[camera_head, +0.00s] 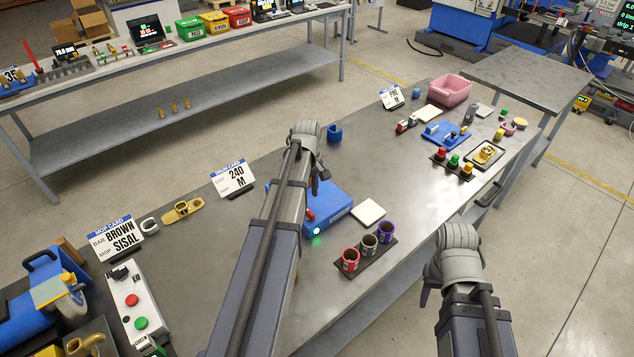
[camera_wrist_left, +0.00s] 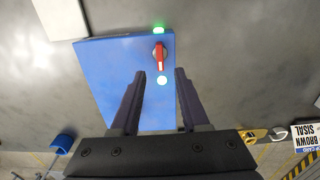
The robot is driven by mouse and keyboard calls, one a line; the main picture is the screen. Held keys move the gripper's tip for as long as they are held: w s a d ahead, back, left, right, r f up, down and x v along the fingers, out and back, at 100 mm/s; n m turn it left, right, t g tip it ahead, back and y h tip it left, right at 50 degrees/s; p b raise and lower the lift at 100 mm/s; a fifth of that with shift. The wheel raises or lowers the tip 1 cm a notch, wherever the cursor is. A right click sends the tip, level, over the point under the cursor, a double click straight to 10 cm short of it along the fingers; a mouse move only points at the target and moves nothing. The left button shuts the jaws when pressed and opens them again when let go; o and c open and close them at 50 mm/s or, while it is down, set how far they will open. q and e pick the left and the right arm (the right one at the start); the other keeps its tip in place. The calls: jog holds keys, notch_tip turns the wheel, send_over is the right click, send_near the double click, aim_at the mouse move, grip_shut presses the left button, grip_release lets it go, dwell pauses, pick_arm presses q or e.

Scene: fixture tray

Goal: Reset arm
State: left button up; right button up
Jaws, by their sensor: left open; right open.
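A blue box (camera_head: 338,207) lies on the grey table under my left arm. The left wrist view shows its blue top (camera_wrist_left: 108,70) with a red switch handle (camera_wrist_left: 159,55), a lit green lamp (camera_wrist_left: 158,28) at its edge and a round white light (camera_wrist_left: 161,80). My left gripper (camera_head: 318,184) hangs above the box; its fingers (camera_wrist_left: 160,74) are open and empty, one on either side of the line of the red handle, apart from it. My right gripper (camera_head: 425,292) is beyond the table's front edge, clear of objects; its fingers are mostly hidden behind the wrist.
A rack of three cups (camera_head: 369,247) and a white square pad (camera_head: 368,212) lie right of the box. A blue ring-like part (camera_head: 335,132) stands behind. A control box with buttons (camera_head: 134,304) is at left. The table between the pad and the blue tray (camera_head: 445,134) is clear.

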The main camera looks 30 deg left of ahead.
pick_arm(q)
jog(key=s+d+f+m+b, duration=0.2)
jog(key=s+d+m, duration=0.3)
jog(key=d, duration=0.5)
jog(key=s+d+f+m+b, duration=0.2)
jog(key=s+d+m, duration=0.4)
jog(key=d, duration=0.4)
jog(key=s+d+f+m+y+b, duration=0.1)
jog(key=s+d+m, duration=0.4)
jog(key=d, duration=0.5)
jog(key=shift+s+d+f+m+b, duration=0.15)
jog(key=shift+s+f+m+b, duration=0.15)
jog(key=shift+f+m+b, duration=0.35)
